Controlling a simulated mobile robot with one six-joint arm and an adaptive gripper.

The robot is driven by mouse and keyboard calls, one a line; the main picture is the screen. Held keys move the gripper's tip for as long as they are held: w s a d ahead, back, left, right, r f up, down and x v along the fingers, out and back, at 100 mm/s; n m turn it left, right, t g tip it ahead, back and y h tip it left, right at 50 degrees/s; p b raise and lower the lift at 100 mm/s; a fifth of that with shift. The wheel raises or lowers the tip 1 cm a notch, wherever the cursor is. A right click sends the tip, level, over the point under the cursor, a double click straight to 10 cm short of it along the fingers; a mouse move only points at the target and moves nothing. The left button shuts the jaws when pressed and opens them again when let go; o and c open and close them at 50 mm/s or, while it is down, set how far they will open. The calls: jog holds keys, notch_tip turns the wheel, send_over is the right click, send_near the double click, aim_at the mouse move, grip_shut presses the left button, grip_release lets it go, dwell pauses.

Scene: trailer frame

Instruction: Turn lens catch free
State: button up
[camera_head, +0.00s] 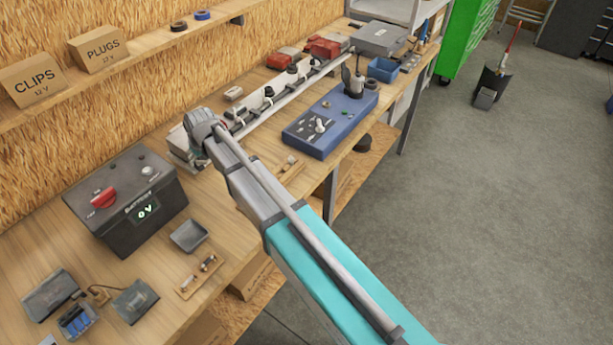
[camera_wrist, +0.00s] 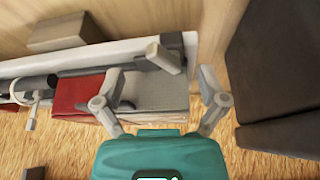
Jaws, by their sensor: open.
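The lamp lens shows in the wrist view as a block with a red part (camera_wrist: 80,93) and a pale grey part (camera_wrist: 155,92). It lies along a white trailer board (camera_wrist: 30,66). A small grey piece (camera_wrist: 164,58), which looks like the lens catch, sits at the board's end beyond the pale part; I cannot tell how it is turned. My gripper (camera_wrist: 160,92) is open, with one finger over the lens and the other past its right end. Nothing is held. In the head view my gripper (camera_head: 190,150) hides most of this lamp end.
A dark battery box (camera_head: 125,200) stands close to my gripper and fills the wrist view's right side. A blue tester box (camera_head: 330,120), a grey tray (camera_head: 189,235) and small parts lie on the bench. The board (camera_head: 262,107) runs toward the back, with cable and clips along it.

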jog(key=shift+d+r+n+g+p, duration=0.1)
jog(key=shift+r+n+g+p, duration=0.2)
jog(key=shift+r+n+p, duration=0.35)
jog(key=p+v, duration=1.2)
jog(key=v, duration=0.1)
jog(key=s+d+f+m+b, duration=0.1)
jog(key=d+f+b, duration=0.3)
jog(key=d, duration=0.4)
jog(key=s+d+f+m+h+b, duration=0.1)
jog(key=s+d+f+m+b, duration=0.1)
jog(key=d, duration=0.7)
jog(key=s+d+f+m+g+h+b, duration=0.1)
jog(key=s+d+f+m+b, duration=0.1)
jog(key=d+f+b, duration=0.5)
jog(key=shift+s+d+f+m, duration=0.1)
jog(key=shift+d+f+m, duration=0.2)
jog(key=shift+d, duration=0.3)
jog(key=shift+s+d+f+m, duration=0.15)
jog(key=shift+d+f, duration=0.2)
jog(key=shift+d, duration=0.25)
jog(key=shift+s+d+f+b, duration=0.15)
jog(key=shift+d+f+b, duration=0.05)
jog(key=shift+d, duration=0.2)
jog(key=shift+s+d+f+b, duration=0.15)
jog(key=shift+d, duration=0.3)
